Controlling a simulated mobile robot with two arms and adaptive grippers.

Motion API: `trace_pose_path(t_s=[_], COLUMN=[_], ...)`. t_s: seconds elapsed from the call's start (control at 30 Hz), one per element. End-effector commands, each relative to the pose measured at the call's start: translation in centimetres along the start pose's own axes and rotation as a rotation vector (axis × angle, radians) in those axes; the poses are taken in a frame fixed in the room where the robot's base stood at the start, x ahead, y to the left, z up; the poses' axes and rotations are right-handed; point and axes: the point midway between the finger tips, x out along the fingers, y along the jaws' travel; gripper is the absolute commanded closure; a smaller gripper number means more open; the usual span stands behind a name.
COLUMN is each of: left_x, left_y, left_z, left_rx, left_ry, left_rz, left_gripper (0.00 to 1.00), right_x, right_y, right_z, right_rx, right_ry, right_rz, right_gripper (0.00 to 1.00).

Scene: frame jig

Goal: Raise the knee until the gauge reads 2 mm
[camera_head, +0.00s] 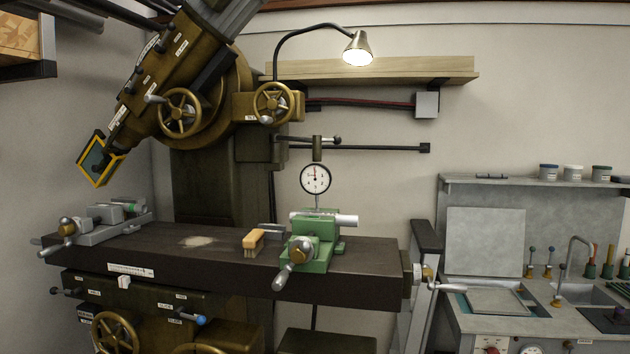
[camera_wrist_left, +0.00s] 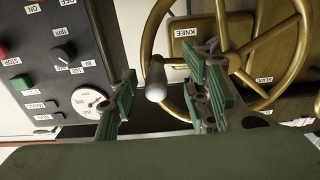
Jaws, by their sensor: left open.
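The round dial gauge (camera_head: 315,178) hangs above the green vise (camera_head: 316,251), and its stem reaches down to the light bar (camera_head: 330,220) in the vise. Its needle looks near the top of the dial; the reading is too small to tell. The wheel's pale handle (camera_wrist_left: 156,80) shows between the fingers of my left gripper (camera_wrist_left: 163,97), which is open. I cannot tell whether a finger touches the handle. My right gripper is in neither view.
A control panel (camera_wrist_left: 47,50) with buttons and a small dial (camera_wrist_left: 92,102) lies left of the wheel. The dark worktable (camera_head: 180,255) carries a brush (camera_head: 254,241) and a grey vise (camera_head: 105,228). Another brass handwheel (camera_head: 273,103) is on the machine's upper part.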

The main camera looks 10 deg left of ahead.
Motion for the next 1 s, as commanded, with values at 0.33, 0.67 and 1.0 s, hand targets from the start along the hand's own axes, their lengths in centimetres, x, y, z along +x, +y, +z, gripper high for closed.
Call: trace_pose_path(t_s=[0.33,0.67,1.0], left_x=[-0.3,-4.9,-7.5], left_y=[0.2,0.0,0.0], left_z=[-0.1,-0.3,-0.1], left_rx=[0.0,0.001,-0.001], left_ry=[-0.001,-0.003,0.0], left_rz=[0.003,0.003,0.003], left_gripper=[0.56,0.56,0.56], right_x=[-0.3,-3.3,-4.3], right_y=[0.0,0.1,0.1], right_z=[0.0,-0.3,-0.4], right_rx=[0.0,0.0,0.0], right_ry=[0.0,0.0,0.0], right_rz=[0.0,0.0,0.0], right_gripper=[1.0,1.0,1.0])
